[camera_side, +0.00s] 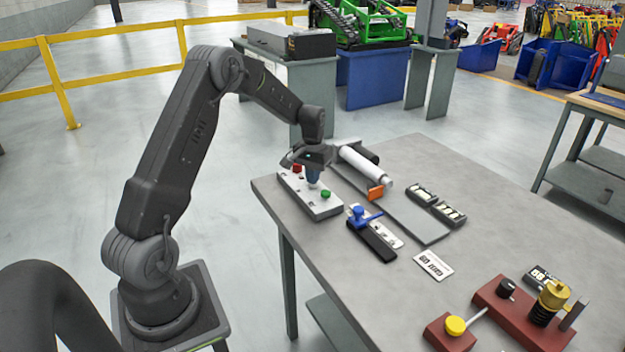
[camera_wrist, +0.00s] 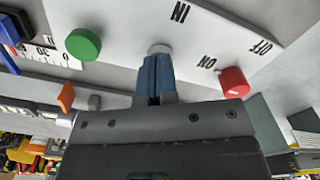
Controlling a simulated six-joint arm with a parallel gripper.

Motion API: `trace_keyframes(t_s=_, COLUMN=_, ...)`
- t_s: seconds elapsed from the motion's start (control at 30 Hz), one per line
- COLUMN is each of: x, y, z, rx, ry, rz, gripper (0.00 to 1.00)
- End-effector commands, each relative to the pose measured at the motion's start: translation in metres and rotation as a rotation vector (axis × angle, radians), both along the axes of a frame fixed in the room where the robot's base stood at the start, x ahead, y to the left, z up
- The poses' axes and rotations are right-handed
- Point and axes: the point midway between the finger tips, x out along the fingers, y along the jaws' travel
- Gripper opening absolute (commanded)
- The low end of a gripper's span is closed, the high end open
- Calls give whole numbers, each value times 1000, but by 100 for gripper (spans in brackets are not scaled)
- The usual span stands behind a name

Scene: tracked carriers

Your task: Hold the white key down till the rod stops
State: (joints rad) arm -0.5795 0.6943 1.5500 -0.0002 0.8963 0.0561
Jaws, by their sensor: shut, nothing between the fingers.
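A pale control box (camera_side: 300,199) with a red key (camera_side: 297,168), a green key (camera_side: 326,194) and a white key lies near the table's left corner. In the wrist view the white key (camera_wrist: 160,48) sits between the green key (camera_wrist: 83,44) and the red key (camera_wrist: 234,82). My gripper (camera_side: 313,178) points down over the box, its blue fingers (camera_wrist: 154,78) shut and empty. The fingertips overlap the white key's edge in the wrist view; I cannot tell whether they press it.
A blue valve handle (camera_side: 359,217) on a small block stands right of the box. Two dark display units (camera_side: 449,214) and a white label card (camera_side: 433,265) lie farther right. A red-brown fixture (camera_side: 520,314) stands at the front right.

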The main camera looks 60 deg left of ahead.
Motion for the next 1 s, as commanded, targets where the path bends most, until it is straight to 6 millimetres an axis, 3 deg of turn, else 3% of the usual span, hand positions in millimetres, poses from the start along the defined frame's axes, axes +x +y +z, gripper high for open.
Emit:
trace_keyframes(t_s=0.8, x=0, y=0, z=49, rx=0, ry=0, rz=0, gripper=0)
trace_keyframes(t_s=1.0, x=0, y=0, z=52, rx=0, ry=1, rz=0, gripper=0)
